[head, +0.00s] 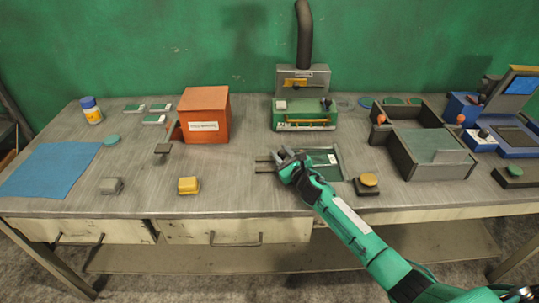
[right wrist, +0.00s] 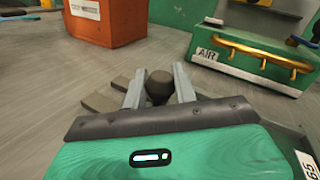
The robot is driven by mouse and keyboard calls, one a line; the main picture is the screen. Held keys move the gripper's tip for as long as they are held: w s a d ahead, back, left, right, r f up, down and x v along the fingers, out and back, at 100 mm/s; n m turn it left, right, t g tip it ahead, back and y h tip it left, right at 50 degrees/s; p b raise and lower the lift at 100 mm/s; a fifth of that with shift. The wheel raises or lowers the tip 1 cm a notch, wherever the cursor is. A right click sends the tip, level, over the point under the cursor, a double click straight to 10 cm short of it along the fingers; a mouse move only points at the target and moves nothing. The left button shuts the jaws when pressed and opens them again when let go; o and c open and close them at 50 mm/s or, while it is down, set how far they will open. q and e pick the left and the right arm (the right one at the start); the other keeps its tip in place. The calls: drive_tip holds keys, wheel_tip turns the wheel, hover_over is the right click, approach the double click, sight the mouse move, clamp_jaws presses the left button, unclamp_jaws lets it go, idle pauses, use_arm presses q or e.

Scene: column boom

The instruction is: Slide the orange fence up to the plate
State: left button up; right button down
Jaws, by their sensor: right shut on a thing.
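A dark green plate (head: 326,166) with a white label lies at the middle front of the table, partly behind my right arm. Its labelled edge also shows at the lower right of the right wrist view (right wrist: 306,160). My right gripper (head: 283,160) is low at the plate's left side. In the right wrist view its fingers (right wrist: 159,90) are shut on a dark round knob (right wrist: 159,80). Two dark bars (head: 265,166) stick out to the left of the gripper. I cannot make out an orange fence; the gripper hides that area. My left gripper is not in view.
An orange box (head: 206,120) stands behind left. A green machine (head: 304,122) labelled AIR, with a brass handle, stands behind the plate. A yellow-topped button (head: 369,180) and a grey open box (head: 436,158) are to the right.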

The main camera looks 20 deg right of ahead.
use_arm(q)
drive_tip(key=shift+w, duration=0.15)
use_arm(e)
drive_tip(key=shift+s+d, duration=0.25)
drive_tip(key=shift+d, duration=0.6)
drive_tip(key=c, duration=1.1)
unclamp_jaws()
drive_tip(key=shift+c, duration=0.2)
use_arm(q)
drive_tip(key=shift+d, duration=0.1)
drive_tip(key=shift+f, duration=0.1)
use_arm(e)
drive_tip(key=shift+s, duration=0.15)
